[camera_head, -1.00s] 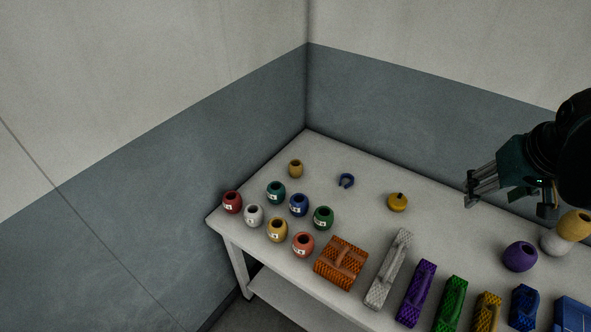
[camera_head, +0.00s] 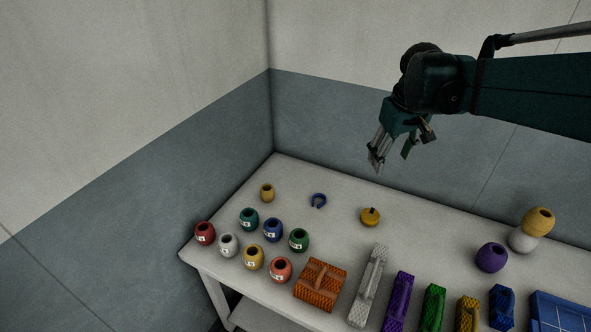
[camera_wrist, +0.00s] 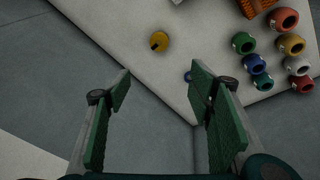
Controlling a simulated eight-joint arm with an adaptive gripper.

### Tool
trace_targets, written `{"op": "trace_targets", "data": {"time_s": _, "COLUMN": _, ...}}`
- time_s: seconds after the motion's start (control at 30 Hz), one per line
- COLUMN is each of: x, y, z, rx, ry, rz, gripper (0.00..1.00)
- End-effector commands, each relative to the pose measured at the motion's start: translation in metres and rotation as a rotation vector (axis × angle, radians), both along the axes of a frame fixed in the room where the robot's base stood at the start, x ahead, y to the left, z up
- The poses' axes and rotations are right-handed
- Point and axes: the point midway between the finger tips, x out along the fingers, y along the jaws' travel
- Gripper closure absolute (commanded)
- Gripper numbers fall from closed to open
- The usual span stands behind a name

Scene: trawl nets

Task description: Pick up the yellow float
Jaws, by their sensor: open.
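Several yellow things could be the yellow float, and I cannot tell which. A round yellow piece with a dark knob (camera_head: 370,217) lies on the table below my gripper (camera_head: 390,160). It shows in the wrist view (camera_wrist: 159,42) beyond the fingertips. A small plain yellow barrel (camera_head: 267,192) stands at the back left. A labelled yellow barrel (camera_head: 253,257) stands in the front group. A yellow ball-like piece with a dark hole (camera_head: 538,220) rests on a white one (camera_head: 522,240) at the right. My gripper is open and empty, above the table's back side.
A blue open ring (camera_head: 318,201) lies left of the knobbed piece. Several labelled barrels, such as a green one (camera_head: 299,240), stand at the left. An orange net bundle (camera_head: 320,284) and several coloured bundles line the front. A purple ball (camera_head: 491,257) stands right. The walls meet behind the table.

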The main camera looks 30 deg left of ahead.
Motion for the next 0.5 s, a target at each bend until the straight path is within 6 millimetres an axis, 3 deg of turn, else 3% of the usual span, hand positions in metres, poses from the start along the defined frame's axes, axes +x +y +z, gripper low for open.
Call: {"op": "trace_targets", "data": {"time_s": 0.5, "x": 0.043, "y": 0.115, "z": -0.043, "rx": -0.070, "ry": 0.069, "rz": 0.192, "gripper": 0.47}}
